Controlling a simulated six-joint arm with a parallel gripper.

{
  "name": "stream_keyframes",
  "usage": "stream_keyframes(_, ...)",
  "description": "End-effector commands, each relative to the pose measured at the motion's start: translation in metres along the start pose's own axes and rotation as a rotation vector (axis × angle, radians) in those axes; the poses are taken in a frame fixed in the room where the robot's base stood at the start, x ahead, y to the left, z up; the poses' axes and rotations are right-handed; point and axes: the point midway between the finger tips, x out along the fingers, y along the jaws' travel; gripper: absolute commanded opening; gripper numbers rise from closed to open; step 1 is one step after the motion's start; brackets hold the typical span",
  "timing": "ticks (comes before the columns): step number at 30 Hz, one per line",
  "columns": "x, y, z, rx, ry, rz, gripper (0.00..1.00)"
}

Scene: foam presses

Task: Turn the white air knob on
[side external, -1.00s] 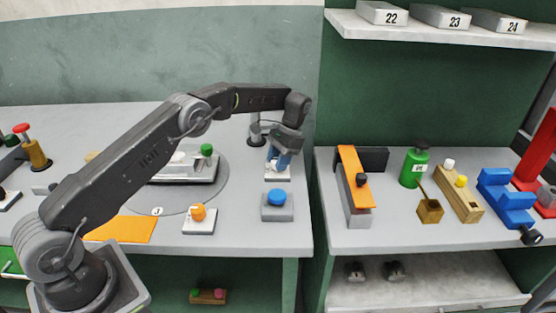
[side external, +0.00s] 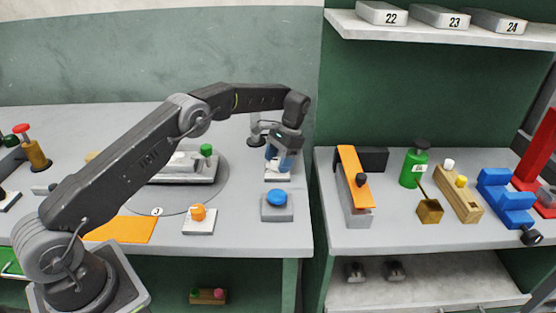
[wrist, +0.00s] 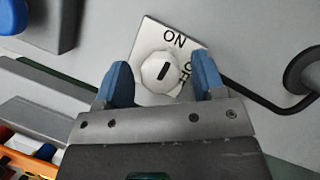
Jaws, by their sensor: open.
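The white air knob (wrist: 160,71) shows in the wrist view, a round white knob with a dark mark on top. It sits on a white plate (wrist: 148,38) printed with ON and a partly hidden OFF. My gripper (wrist: 164,78) is open, with its blue fingertips on either side of the knob. I cannot tell whether they touch it.
A blue button on a grey box (side external: 277,214) stands in front of my gripper. An orange knob on a white plate (side external: 199,228) is to its left. A round turntable (side external: 205,202) carries a grey block with a green knob. A black cable (wrist: 255,99) leads to a dark round part.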

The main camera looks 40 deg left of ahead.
Motion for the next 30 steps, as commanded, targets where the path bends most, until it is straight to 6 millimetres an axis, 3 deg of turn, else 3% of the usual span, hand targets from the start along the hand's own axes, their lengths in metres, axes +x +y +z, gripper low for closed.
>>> stream_keyframes(8, -0.008, 0.0, -0.001, 0.0, 0.002, -0.001, 0.63)
stream_keyframes(14, -0.031, 0.0, -0.001, 0.0, 0.003, -0.001, 0.63)
stream_keyframes(21, -0.077, 0.0, 0.019, -0.001, 0.004, -0.001, 0.63)
stream_keyframes(30, -0.094, 0.0, 0.026, 0.001, 0.0, 0.0, 0.63)
